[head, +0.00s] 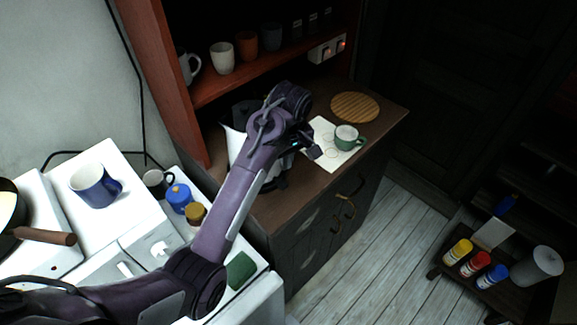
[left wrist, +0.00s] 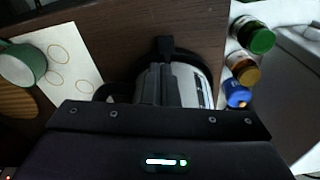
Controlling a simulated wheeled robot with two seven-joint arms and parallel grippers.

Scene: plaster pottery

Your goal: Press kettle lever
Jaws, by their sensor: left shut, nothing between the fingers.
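The kettle (head: 236,145) stands on the dark wooden counter, with a white body and black parts. In the head view my left arm crosses in front and hides much of it. In the left wrist view part of its white side (left wrist: 207,82) shows beside my fingers. My left gripper (head: 306,146) is shut and empty, close over the kettle. Its dark fingers (left wrist: 165,48) overlap the kettle in the wrist view. I cannot make out the lever, nor tell whether the fingers touch it. My right gripper is not in view.
A green cup (head: 346,137) stands on a white sheet (head: 322,152), near a round wooden board (head: 355,106). Blue-lidded (head: 179,197) and brown-lidded (head: 196,213) jars stand left of my arm. A red shelf (head: 215,88) with cups overhangs the counter's back.

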